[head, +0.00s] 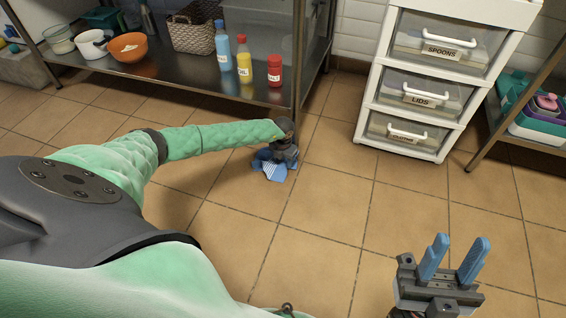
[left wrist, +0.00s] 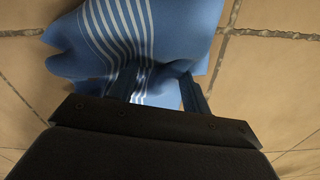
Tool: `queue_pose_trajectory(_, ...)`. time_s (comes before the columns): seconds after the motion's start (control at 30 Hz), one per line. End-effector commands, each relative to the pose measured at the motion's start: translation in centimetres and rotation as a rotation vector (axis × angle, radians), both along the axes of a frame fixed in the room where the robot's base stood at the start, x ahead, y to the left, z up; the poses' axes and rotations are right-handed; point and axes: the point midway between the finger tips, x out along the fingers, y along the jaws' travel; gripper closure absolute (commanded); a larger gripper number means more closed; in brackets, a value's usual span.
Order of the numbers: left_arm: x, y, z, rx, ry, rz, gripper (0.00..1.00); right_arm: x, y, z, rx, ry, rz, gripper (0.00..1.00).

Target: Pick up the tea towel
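The tea towel (head: 270,170) is blue with white stripes and lies crumpled on the tiled floor near the front leg of the steel shelf. My left gripper (head: 284,160) is right over it, pointing down, and hides part of it. In the left wrist view the towel (left wrist: 175,30) fills the top middle. The left gripper's two fingers (left wrist: 160,85) stand apart with towel cloth between them, and their tips are partly hidden by the folds. My right gripper (head: 455,262) is open and empty at the lower right, well away from the towel.
The steel shelf (head: 180,85) carries bottles, a wicker basket (head: 192,32), an orange bowl (head: 128,47) and a white pot (head: 92,43). A white drawer unit (head: 402,138) stands to the right, and another shelf with coloured containers (head: 540,115) beyond it. Floor in front is clear.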

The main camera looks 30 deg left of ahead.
Motion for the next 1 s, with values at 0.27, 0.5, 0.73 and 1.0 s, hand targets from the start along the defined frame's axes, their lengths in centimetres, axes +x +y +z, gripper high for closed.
queue_pose_trajectory(0.27, 0.0, -0.1, -0.1, -0.001, 0.001, 0.000, 0.81, 0.0, 0.0, 0.0, 0.000, 0.000, 0.000, 0.64)
queue_pose_trajectory(0.5, 0.0, -0.1, 0.0, -0.001, 0.001, 0.000, 0.97, 0.0, 0.0, 0.0, 0.000, 0.000, 0.000, 0.64)
queue_pose_trajectory(0.73, 0.0, -0.1, 0.0, 0.000, 0.001, 0.000, 0.97, 0.5, -0.1, -0.2, -0.010, 0.022, 0.004, 0.64)
queue_pose_trajectory(1.0, 0.0, 0.0, 2.7, 0.000, 0.001, 0.000, 0.97, 0.5, 0.2, 3.5, 0.008, -0.036, 0.009, 0.64)
